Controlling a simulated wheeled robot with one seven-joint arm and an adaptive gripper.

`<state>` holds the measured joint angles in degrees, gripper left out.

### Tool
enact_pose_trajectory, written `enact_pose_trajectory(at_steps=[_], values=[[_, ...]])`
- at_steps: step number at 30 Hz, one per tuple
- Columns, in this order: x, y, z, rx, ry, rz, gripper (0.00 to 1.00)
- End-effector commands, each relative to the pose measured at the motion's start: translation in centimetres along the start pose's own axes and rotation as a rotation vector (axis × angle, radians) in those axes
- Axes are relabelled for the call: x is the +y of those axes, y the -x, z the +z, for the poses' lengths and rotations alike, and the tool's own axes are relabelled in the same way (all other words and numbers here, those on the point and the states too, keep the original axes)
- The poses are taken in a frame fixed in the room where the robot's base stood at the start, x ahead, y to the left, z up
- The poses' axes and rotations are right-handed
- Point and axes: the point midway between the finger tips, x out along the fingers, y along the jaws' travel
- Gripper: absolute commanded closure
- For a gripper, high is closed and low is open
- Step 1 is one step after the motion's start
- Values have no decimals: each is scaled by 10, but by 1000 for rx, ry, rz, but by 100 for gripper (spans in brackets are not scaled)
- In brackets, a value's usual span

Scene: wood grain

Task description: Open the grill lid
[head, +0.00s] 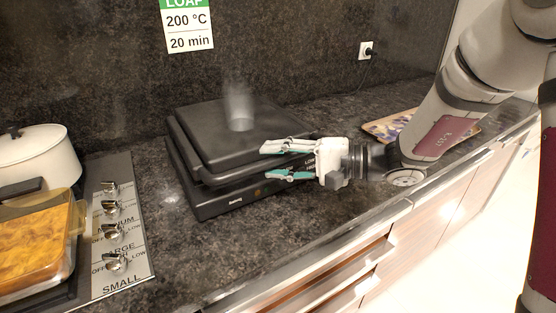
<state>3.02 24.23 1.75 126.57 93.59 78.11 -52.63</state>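The black grill (210,196) stands on the dark stone counter near the middle of the head view. Its lid (235,138) lies down over the base. My gripper (265,162) reaches in from the right at the grill's front right corner. Its two teal-and-white fingers are spread apart, one above the other, and overlap the lid's front edge in the picture. I cannot tell whether the fingers touch the lid. The grill's handle is not clearly visible, and part of the grill's front right is hidden behind my gripper.
A stove control panel (117,230), a white pot (38,160) and a glass loaf dish (38,245) are at left. A patterned board (385,125) lies behind my arm. The counter's front edge (290,275) runs below.

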Motion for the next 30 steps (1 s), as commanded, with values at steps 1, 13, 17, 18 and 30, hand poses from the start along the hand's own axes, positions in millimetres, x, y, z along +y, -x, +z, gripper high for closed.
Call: enact_pose_trajectory(at_steps=[1,13,17,18,30], values=[[0,0,0,0,0,0,62],[0,0,0,0,0,1,100],[-3,1,0,1,-4,5,100],[-6,1,1,1,-7,9,100],[-69,4,4,3,-101,111,100]])
